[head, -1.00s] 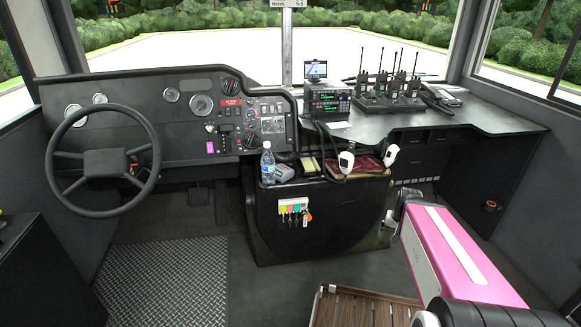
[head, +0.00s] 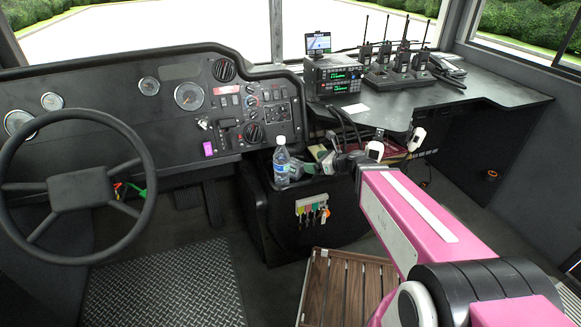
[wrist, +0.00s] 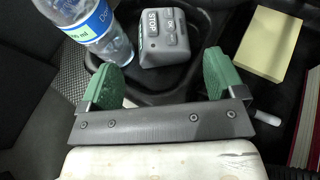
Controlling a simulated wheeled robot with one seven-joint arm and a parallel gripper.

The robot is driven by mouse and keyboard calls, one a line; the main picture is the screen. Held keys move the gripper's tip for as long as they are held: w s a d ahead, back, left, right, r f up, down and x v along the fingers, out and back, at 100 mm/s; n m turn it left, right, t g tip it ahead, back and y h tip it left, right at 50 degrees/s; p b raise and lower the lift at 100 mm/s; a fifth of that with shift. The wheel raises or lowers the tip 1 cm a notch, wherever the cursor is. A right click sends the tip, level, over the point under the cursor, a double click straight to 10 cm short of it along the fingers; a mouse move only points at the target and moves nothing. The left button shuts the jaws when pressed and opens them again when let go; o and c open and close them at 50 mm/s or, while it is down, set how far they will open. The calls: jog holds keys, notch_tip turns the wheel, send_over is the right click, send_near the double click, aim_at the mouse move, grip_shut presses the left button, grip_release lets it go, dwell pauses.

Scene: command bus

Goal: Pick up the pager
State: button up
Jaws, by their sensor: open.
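A small grey boxy device (wrist: 165,38) with dark buttons and the word STOP lies in a dark tray in the wrist view. It looks like the pager, but I cannot tell for certain. My gripper (wrist: 162,76) is open, with its two green fingertips apart and nothing between them. The device lies just beyond the fingertips, roughly centred on the gap. In the head view my gripper (head: 337,160) is over the console beside the bottle, small and partly merged with dark parts. The device is hard to make out there.
A water bottle (wrist: 88,30) stands close beside the left fingertip; it also shows in the head view (head: 281,166). A yellow pad (wrist: 268,42) and a dark red book (wrist: 308,120) lie to the right.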

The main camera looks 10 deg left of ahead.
aim_at(293, 161)
jog(key=x, duration=1)
jog(key=shift+w+a+f, duration=0.1)
jog(key=shift+w+f, duration=0.05)
jog(key=shift+f, duration=0.15)
jog(key=shift+c, duration=0.3)
jog(key=c, duration=0.7)
jog(key=shift+r, duration=0.1)
